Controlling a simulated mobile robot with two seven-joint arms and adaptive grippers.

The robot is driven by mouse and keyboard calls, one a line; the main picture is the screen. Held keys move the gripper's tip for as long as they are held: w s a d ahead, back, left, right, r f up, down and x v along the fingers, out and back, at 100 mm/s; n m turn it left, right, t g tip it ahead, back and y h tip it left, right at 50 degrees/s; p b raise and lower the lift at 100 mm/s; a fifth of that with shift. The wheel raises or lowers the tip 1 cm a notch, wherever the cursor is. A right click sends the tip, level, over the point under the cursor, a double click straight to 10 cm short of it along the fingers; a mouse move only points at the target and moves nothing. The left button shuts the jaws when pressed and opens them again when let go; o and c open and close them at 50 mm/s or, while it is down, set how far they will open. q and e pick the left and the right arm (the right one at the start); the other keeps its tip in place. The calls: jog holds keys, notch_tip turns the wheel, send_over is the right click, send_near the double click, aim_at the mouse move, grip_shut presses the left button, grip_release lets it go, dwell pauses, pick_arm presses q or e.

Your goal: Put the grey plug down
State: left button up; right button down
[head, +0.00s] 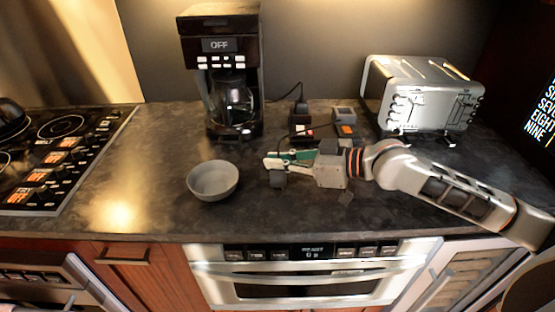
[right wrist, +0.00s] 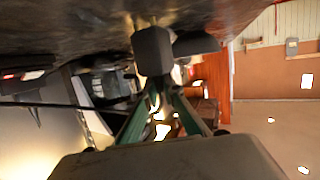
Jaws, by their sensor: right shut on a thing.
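My right gripper (head: 273,164) reaches in from the right over the dark countertop, low and just right of the grey bowl. It is shut on the grey plug (head: 278,181), a small dark grey block at its fingertips. In the right wrist view the plug (right wrist: 153,51) sits at the tips of the green-edged fingers (right wrist: 156,88), close to the counter surface. I cannot tell whether the plug touches the counter. My left gripper is not in view.
A grey bowl (head: 213,180) stands left of the gripper. Behind are a black coffee maker (head: 222,75), a dark socket block (head: 301,124) with a corded plug, a second block (head: 345,120) and a silver toaster (head: 421,95). The front counter (head: 260,220) is clear.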

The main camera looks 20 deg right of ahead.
jog(key=c, duration=2.2)
grip_release()
jog(key=shift+r, duration=0.15)
jog(key=shift+s+d, duration=0.15)
jog(key=shift+d, duration=0.1)
jog(key=shift+b+v, duration=1.15)
jog(key=shift+v, duration=4.55)
